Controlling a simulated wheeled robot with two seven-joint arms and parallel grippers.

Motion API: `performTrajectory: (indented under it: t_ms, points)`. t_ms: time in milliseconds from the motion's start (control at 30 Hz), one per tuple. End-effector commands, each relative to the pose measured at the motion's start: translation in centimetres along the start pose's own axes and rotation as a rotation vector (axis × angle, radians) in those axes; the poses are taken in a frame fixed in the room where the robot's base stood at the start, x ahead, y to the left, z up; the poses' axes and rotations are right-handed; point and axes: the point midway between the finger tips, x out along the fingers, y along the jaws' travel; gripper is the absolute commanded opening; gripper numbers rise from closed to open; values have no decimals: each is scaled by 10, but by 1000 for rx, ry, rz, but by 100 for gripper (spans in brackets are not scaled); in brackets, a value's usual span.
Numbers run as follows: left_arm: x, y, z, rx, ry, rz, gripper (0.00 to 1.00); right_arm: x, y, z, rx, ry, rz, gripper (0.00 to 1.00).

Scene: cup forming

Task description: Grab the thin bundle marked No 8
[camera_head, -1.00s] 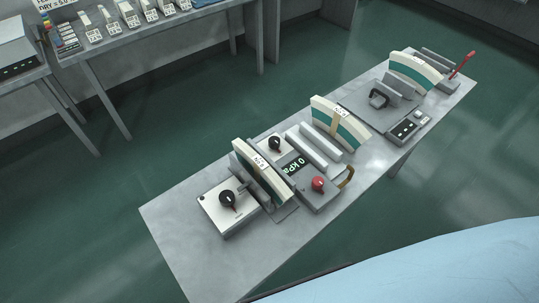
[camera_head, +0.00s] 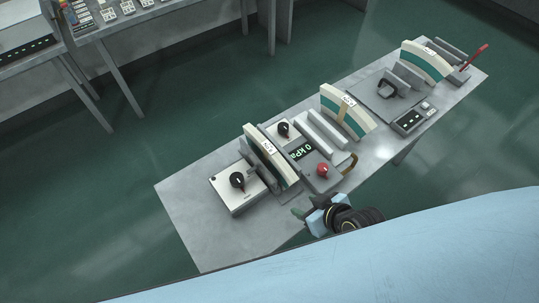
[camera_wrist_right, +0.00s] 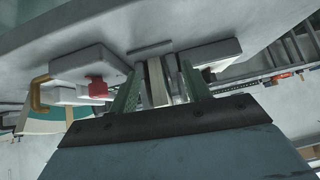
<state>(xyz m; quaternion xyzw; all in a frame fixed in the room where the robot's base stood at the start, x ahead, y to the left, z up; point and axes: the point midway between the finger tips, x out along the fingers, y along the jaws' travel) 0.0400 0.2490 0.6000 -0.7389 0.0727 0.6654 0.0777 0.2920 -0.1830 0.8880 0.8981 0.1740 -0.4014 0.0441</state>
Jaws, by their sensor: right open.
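Three curved white-and-teal bundles with small white labels stand on a grey bench (camera_head: 190,205). The near bundle (camera_head: 272,160) stands between grey plates, the middle bundle (camera_head: 347,112) has a tan band, and the far bundle (camera_head: 427,62) is near the bench's far end. The label numbers are too small to read surely. My right gripper (camera_head: 302,208) is open and empty at the bench's front edge, apart from the near bundle. In the right wrist view the gripper's fingers (camera_wrist_right: 162,78) stand apart, with a pale upright strip showing beyond them. My left gripper is not seen.
A box with a black knob (camera_head: 237,181) stands left of the near bundle. A unit with a red knob (camera_head: 322,170), a "0 kPa" display (camera_head: 301,152) and a brass handle (camera_head: 350,163) stands to its right. A red lever (camera_head: 475,56) is at the far end. The bench's near left corner is bare.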

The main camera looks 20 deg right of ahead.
Motion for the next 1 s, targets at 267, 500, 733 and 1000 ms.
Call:
performTrajectory:
  t_ms: [267, 500, 733, 1000]
  points:
    - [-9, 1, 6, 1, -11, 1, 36, -35, 10, -83, -45, 377, 24, 48]
    - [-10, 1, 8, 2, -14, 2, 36, -23, 15, -105, -45, 443, 42, 48]
    - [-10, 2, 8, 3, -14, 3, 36, 17, 16, -123, -44, 441, 41, 48]
    - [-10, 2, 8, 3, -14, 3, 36, 36, 15, -132, -45, 438, 41, 48]
